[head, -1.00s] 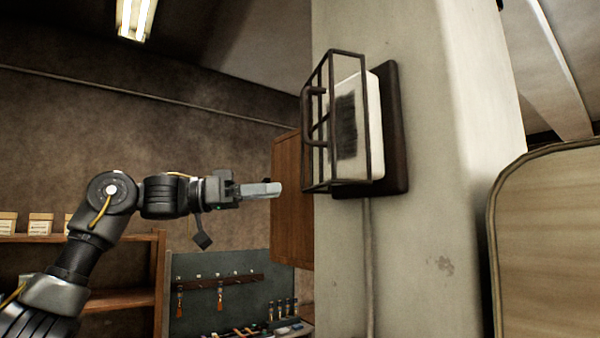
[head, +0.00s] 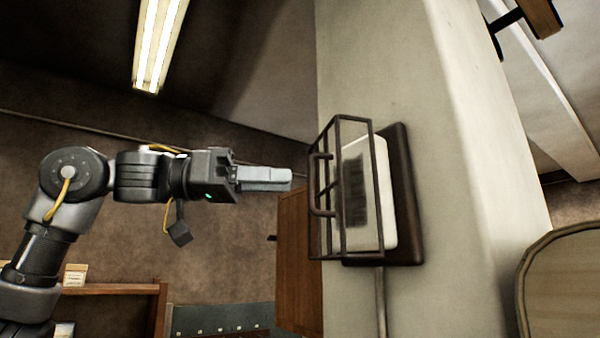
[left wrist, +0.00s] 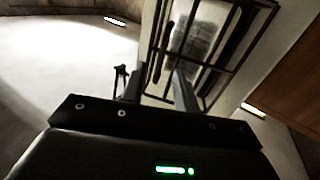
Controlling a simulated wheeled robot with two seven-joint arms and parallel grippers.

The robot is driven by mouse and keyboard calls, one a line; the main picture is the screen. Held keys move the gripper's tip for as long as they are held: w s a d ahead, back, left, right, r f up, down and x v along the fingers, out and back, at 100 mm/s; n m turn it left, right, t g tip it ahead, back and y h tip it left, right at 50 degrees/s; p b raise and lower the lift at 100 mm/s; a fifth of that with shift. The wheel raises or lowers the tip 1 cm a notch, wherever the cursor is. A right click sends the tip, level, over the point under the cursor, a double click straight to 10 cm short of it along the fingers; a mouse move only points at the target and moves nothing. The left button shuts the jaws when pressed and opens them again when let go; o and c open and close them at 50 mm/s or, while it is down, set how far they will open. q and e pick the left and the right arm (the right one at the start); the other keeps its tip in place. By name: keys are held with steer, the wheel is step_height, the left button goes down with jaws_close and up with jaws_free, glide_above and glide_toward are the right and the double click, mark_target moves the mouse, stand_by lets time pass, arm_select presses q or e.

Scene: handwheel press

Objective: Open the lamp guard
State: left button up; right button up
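The lamp guard (head: 343,252) is a dark wire cage on the front of a white lamp (head: 388,195), which sits on a dark backing plate (head: 408,195) on the pale pillar. The guard sits over the lamp and looks closed. A dark bar handle (head: 316,186) is on the guard's left face. My left gripper (head: 291,179) is level with the handle, just left of it and apparently apart from it. In the left wrist view, my left gripper (left wrist: 158,88) has its fingers apart with nothing between them, and the guard (left wrist: 207,68) is beyond them. My right gripper is not in view.
The pale pillar (head: 450,130) stands behind the lamp, with a conduit (head: 381,300) running down below it. A wooden cabinet (head: 298,260) is behind and below my left fingers. A rounded wooden panel (head: 565,285) is at the lower right.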

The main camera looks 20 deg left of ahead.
mark_target(327, 193)
arm_select(q)
steer(key=shift+p+x, duration=0.6)
steer(key=shift+x, duration=1.6)
steer(key=shift+c, duration=0.2)
jaws_close()
